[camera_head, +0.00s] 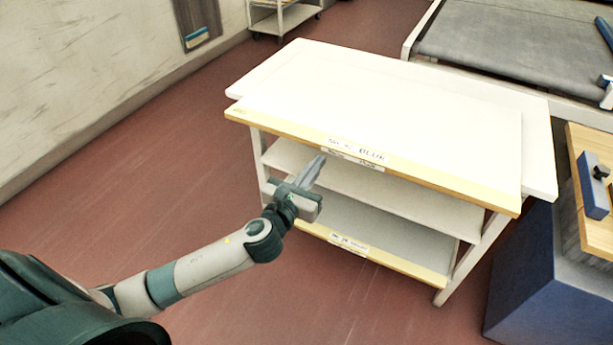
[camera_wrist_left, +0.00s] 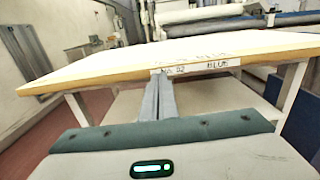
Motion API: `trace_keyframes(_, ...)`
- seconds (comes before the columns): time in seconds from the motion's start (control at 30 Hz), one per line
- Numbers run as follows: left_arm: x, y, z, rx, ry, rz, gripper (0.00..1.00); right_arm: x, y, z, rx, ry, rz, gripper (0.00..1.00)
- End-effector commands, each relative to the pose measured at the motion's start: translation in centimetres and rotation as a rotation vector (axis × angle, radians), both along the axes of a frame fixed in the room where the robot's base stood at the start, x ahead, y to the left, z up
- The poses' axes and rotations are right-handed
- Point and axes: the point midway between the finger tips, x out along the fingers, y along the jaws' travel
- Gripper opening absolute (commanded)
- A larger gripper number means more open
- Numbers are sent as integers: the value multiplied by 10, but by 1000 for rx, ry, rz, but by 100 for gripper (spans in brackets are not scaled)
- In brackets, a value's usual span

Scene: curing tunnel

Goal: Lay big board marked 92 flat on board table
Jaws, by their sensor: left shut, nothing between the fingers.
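The big board (camera_head: 400,120) is a wide white panel with a yellow front edge and labels on that edge. Its front label (camera_wrist_left: 195,68) appears to read 92 and BLUE in the left wrist view. It lies flat on the white board table (camera_head: 541,165), whose top shows beyond it at the back and right. Its front edge reaches the table's front side. My left gripper (camera_head: 314,166) is shut and empty in front of the board's edge, just below the label. Its closed fingers (camera_wrist_left: 160,97) also show in the left wrist view; whether they touch the edge is unclear.
A yellow-edged board (camera_head: 375,260) with a label lies on the table's bottom shelf. A grey conveyor bed (camera_head: 510,45) stands behind. A blue cabinet (camera_head: 535,290) and a wooden stack (camera_head: 585,235) with a blue tool (camera_head: 593,190) stand at right. Floor at left is clear.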

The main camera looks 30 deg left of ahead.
Motion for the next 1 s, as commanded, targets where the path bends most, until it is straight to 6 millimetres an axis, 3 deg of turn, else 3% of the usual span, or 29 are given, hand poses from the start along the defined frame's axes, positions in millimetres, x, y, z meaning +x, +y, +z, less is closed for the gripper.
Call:
trace_keyframes(0.1, 16, -1, 1, -1, 0, 2, 0, 4, 10, 2, 14, -15, -2, 53)
trace_keyframes(0.3, 29, -1, 0, -1, 0, 0, 0, 10, 17, 5, 23, -35, 1, 53)
trace_keyframes(0.77, 33, -1, 0, 0, 0, 0, 0, 0, 10, 3, 15, -24, 4, 53)
trace_keyframes(1.0, 64, -3, 3, 1, -1, 1, 0, 4, 16, 9, 28, -71, 12, 53)
